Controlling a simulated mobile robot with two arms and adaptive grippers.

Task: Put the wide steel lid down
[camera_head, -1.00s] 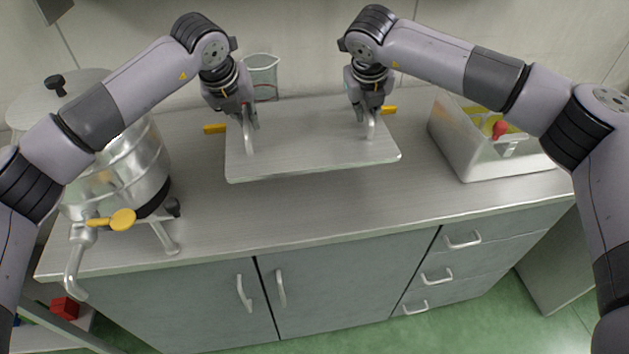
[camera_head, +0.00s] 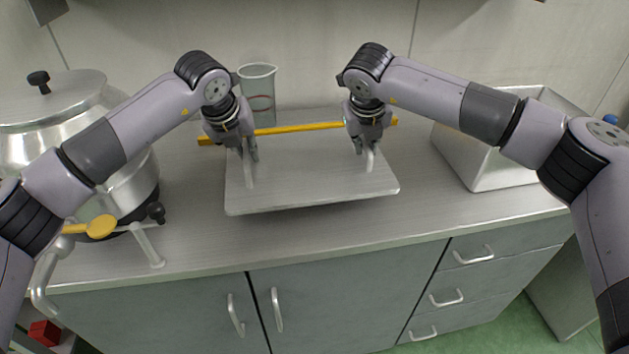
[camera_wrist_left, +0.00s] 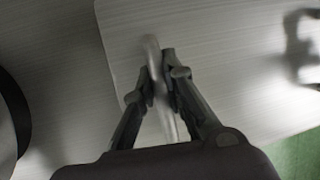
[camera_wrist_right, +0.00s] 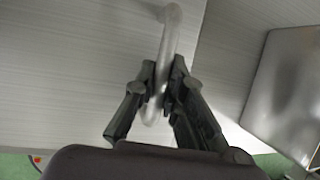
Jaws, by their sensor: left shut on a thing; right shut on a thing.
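The wide steel lid (camera_head: 312,180) is a flat rectangular plate with a bar handle near each end. It is roughly level over the middle of the counter, with shadow under its front edge; I cannot tell whether it touches the counter. My left gripper (camera_head: 247,152) is shut on the left handle (camera_head: 249,175), which also shows in the left wrist view (camera_wrist_left: 152,48). My right gripper (camera_head: 366,146) is shut on the right handle (camera_head: 371,160), also seen between the fingers in the right wrist view (camera_wrist_right: 172,30).
A yellow bar (camera_head: 300,127) lies behind the lid, with a clear beaker (camera_head: 259,90) at the back. A steel pot with a tap (camera_head: 133,185) stands left, an open steel bin (camera_head: 490,170) right. Bare counter (camera_head: 300,228) shows in front of the lid.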

